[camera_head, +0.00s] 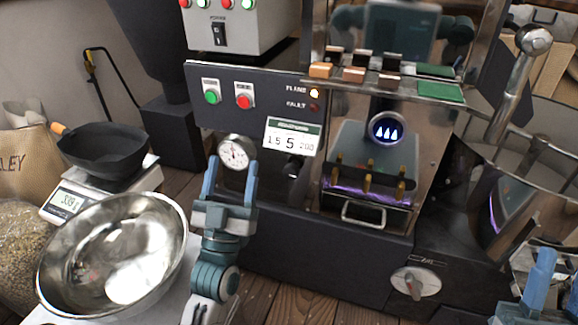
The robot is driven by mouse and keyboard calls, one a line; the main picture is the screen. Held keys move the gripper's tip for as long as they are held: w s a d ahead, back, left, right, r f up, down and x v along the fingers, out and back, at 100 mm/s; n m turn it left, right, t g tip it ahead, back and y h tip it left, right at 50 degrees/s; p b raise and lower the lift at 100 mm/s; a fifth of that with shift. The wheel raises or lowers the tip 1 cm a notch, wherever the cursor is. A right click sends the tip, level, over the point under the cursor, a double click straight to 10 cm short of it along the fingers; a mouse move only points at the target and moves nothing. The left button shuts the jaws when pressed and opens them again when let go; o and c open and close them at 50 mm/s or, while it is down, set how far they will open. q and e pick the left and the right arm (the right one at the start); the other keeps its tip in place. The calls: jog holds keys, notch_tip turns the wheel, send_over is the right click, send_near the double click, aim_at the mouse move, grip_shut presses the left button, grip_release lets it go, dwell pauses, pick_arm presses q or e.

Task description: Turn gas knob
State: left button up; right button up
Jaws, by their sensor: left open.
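The roaster's dark front panel (262,112) faces me. A dark knob (295,168) sticks out below the small white display reading "1.5 S 200"; its marking is too dark to read. A round pressure gauge (237,152) sits to its left. My left gripper (231,176) is open and empty, its fingers pointing up at the gauge's lower edge, left of the dark knob and apart from it.
A steel bowl (112,255) stands lower left, near a scale with a black pan (104,150). A curved steel drum (535,200) takes up the right.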

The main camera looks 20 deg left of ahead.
pick_arm(q)
jog(key=w+d+f+g+h+p, duration=0.2)
jog(key=w+f+g+p, duration=0.15)
jog(key=w+f, duration=0.25)
jog(key=m+g+h+p, duration=0.1)
jog(key=g+p, duration=0.1)
jog(key=g, duration=0.3)
send_near(289, 175)
pick_arm(e)
notch_tip(289, 175, down, 6)
jog(key=w+r+g, duration=0.1)
jog(key=w+g, duration=0.2)
jog(key=g, duration=0.3)
pick_arm(q)
jog(key=w+b, duration=0.1)
jog(key=w, duration=0.7)
jog(key=shift+d, duration=0.1)
jog(key=shift+w, duration=0.75)
pick_arm(e)
jog(key=shift+s+r+t+y, duration=0.15)
jog(key=shift+s+r+t, duration=0.2)
jog(key=shift+r+t, duration=0.3)
jog(key=shift+s+r+t+y, duration=0.1)
jog(key=shift+s+r+t, duration=0.3)
jog(key=shift+r, duration=0.45)
jog(key=shift+s+r+t+y, duration=0.15)
jog(key=shift+s+r+t, duration=0.2)
jog(key=shift+r+t, duration=0.3)
jog(key=shift+r, duration=0.1)
